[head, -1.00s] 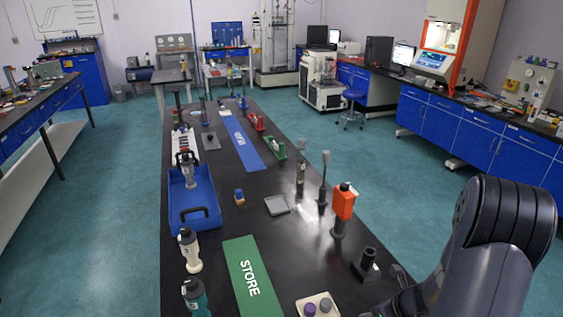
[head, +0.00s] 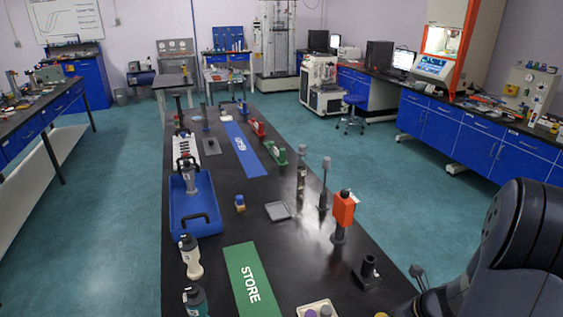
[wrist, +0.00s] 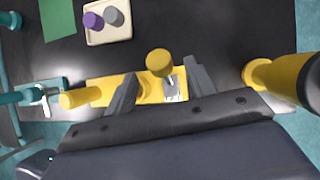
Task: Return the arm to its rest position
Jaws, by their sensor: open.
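My arm fills the lower right corner of the head view, with its dark upper link (head: 510,240) raised beside the black bench. My gripper (wrist: 160,88) shows in the wrist view with its two grey fingers spread apart. A yellow-capped item (wrist: 159,62) appears between the fingers in the picture; I see no finger closed on it. A yellow mat (wrist: 112,90) lies below, with a yellow cylinder (wrist: 75,98) at its left end. The fingers are not clearly visible in the head view.
The black bench (head: 290,255) holds a green STORE mat (head: 250,280), a blue tray (head: 195,225), an orange device (head: 344,208) and a black holder (head: 367,270). A cream tray (wrist: 108,30) holds purple and grey pieces. A large yellow-and-black cylinder (wrist: 290,78) stands right of my gripper.

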